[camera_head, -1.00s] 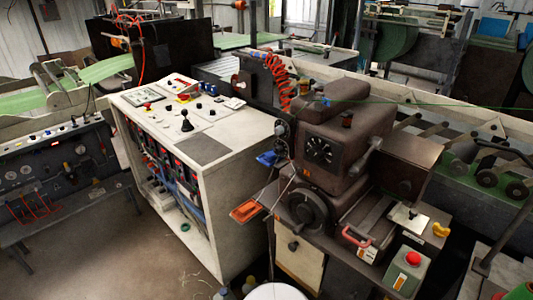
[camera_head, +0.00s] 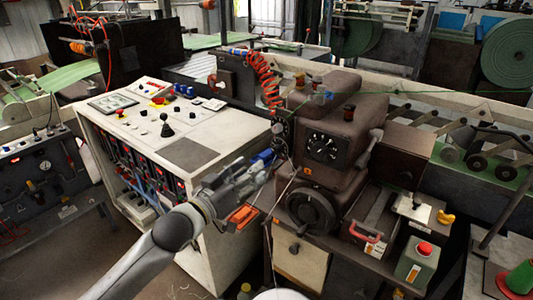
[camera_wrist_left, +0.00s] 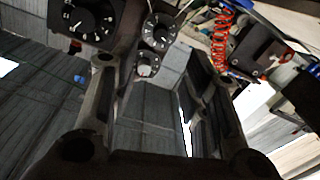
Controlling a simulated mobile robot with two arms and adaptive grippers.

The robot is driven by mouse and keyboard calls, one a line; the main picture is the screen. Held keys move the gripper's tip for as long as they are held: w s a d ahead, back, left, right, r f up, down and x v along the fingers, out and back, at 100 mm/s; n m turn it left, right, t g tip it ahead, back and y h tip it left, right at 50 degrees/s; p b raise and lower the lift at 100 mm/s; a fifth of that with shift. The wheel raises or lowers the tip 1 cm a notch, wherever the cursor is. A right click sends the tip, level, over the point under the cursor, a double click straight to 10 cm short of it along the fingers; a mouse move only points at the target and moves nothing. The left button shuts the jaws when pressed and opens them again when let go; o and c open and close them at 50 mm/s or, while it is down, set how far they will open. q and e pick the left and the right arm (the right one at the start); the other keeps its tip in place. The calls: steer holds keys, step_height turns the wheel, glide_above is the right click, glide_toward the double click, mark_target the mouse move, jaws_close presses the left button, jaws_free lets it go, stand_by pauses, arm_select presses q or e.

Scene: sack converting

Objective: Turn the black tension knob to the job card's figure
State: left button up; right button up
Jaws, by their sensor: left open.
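A black dial with white marks (camera_head: 322,148) is on the front of the brown machine head. Beside it are smaller dark dials (camera_head: 279,128). In the left wrist view the large dial (camera_wrist_left: 90,22) is at upper left, and two small numbered dials (camera_wrist_left: 160,30) and (camera_wrist_left: 148,66) sit near top centre. I cannot tell which is the tension knob. My left gripper (camera_head: 264,166) is open just left of the machine head, its fingers (camera_wrist_left: 148,75) spread below and around the small dials' place in the wrist view, with no visible contact. No readable job card shows.
A white control console (camera_head: 195,152) with switches stands left of the machine. An orange tray (camera_head: 243,216) is under my gripper. A black handwheel (camera_head: 309,209), red handle (camera_head: 366,234) and green box with a red button (camera_head: 419,260) are lower right. A red coiled hose (camera_head: 265,80) hangs behind.

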mark_target(275, 150)
arm_select(q)
steer(key=p+x, duration=0.1)
steer(key=x, duration=0.7)
steer(key=shift+w+d+p, duration=0.1)
steer(key=shift+p, duration=0.25)
steer(key=shift+x, duration=0.95)
steer(key=shift+w+d, duration=0.1)
steer(key=shift+w, duration=0.05)
jaws_close()
